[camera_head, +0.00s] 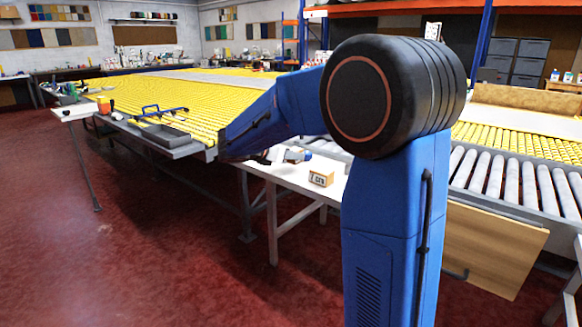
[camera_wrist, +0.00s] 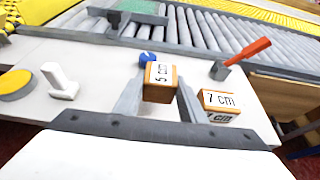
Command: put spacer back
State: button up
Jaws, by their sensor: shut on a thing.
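A wooden spacer block marked "5 cm" (camera_wrist: 158,74) sits between the two fingers of my gripper (camera_wrist: 158,92) in the wrist view. The gripper is shut on it, above the white table (camera_wrist: 95,62). I cannot tell whether the block touches the table. A second wooden spacer marked "7 cm" (camera_wrist: 220,99) rests on the table to the right of the gripper, apart from it. It also shows in the head view on the white table (camera_head: 321,178). In the head view my arm hides most of my gripper and the held spacer.
A red-handled tool (camera_wrist: 248,52) lies behind the 7 cm spacer. A blue item (camera_wrist: 147,57) is just behind the held spacer. A white upright piece (camera_wrist: 62,84) and a yellow round item (camera_wrist: 15,84) stand at left. Roller conveyors (camera_head: 500,178) border the table; red floor is open at left.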

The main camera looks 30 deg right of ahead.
aim_at(291, 163)
jog(key=shift+f, duration=2)
jog(key=shift+f, duration=0.1)
jog(key=o, duration=1.2)
jog(key=shift+c, duration=0.2)
